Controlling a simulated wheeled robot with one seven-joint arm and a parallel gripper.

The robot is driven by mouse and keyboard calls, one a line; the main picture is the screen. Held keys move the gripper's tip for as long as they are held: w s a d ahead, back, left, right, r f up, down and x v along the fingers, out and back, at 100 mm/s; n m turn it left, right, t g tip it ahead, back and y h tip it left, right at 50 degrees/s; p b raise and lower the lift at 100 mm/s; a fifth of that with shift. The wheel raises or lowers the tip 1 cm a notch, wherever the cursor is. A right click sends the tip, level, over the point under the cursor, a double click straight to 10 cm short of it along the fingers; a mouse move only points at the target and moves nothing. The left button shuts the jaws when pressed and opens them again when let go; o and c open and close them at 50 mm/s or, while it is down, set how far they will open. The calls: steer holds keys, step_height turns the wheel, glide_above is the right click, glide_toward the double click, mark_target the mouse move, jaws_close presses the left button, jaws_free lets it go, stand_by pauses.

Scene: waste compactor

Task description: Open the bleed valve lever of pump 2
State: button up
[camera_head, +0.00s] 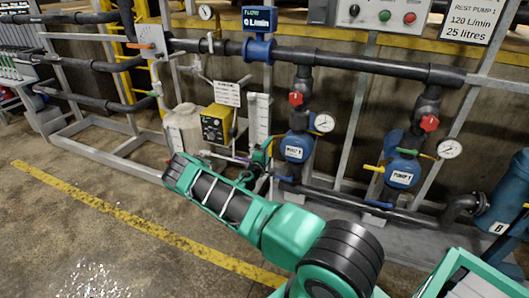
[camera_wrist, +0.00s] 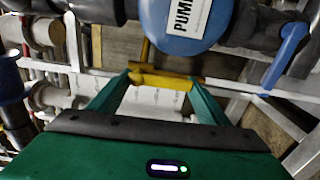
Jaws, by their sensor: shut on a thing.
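In the wrist view a yellow lever (camera_wrist: 178,84) lies crosswise between the fingertips of my gripper (camera_wrist: 166,80), which is shut on it. A thin yellow stem (camera_wrist: 145,50) rises from the lever beside a blue pump body (camera_wrist: 185,20). The pump's label is cut off after "PUM". In the head view my gripper (camera_head: 258,166) is at the left side of the left blue pump (camera_head: 294,150). That pump's label number is too small to read surely. My gripper and arm partly hide the lever there.
The right pump (camera_head: 402,176) has its own yellow lever (camera_head: 374,168) and a gauge (camera_head: 449,149). A blue handle (camera_wrist: 288,52) stands right of the fingers in the wrist view. A white tank (camera_head: 184,130) and a yellow dosing unit (camera_head: 216,124) stand left. The floor at left is clear.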

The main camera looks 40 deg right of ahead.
steer(key=shift+w+a+f, duration=0.15)
steer(key=shift+a+f, duration=0.05)
steer(key=o, duration=1.5)
steer(key=shift+f, duration=0.1)
steer(key=shift+d, duration=0.1)
steer(key=v, duration=1)
steer(key=shift+a, duration=0.4)
